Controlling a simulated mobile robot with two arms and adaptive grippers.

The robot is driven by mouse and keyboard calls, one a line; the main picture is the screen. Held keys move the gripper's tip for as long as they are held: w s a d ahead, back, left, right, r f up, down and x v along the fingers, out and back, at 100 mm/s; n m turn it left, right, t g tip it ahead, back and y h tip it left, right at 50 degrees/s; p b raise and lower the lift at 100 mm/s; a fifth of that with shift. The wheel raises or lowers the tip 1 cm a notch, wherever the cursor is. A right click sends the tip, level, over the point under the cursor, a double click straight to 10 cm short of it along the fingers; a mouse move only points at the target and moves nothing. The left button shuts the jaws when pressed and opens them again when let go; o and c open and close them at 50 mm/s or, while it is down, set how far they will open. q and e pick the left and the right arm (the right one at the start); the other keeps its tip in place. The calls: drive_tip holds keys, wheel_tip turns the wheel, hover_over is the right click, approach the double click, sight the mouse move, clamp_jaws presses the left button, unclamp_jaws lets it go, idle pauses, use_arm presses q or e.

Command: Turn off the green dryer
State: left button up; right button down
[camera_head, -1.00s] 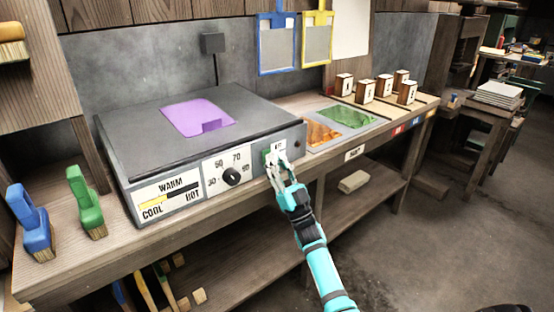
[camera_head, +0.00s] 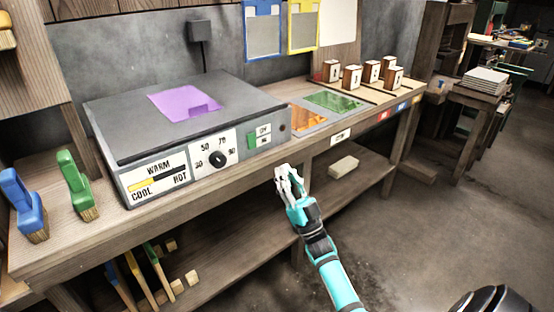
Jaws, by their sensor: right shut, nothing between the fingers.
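The dryer (camera_head: 150,130) is a grey box on the bench with a purple sheet (camera_head: 185,103) on top. Its front carries a warm/cool/hot gauge (camera_head: 157,178), a black dial (camera_head: 217,159) and a green switch (camera_head: 252,141) beside on/off labels. The switch is in plain view; which way it is set is too small to tell. My right gripper (camera_head: 284,172) is shut and empty, in front of the bench edge, below and right of the switch and apart from it. My left gripper is not in view.
Blue (camera_head: 24,206) and green (camera_head: 76,184) brushes stand left of the dryer. Orange (camera_head: 308,118) and green (camera_head: 335,102) sheets and several small numbered blocks (camera_head: 351,77) lie to the right. A lower shelf (camera_head: 325,185) holds a pale block (camera_head: 343,165). Open floor lies at right.

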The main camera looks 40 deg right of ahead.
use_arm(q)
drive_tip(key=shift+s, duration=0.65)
use_arm(e)
drive_tip(key=shift+v, duration=1.2)
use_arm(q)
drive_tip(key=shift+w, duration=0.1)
use_arm(e)
drive_tip(key=shift+s+r, duration=0.1)
drive_tip(key=shift+r, duration=0.05)
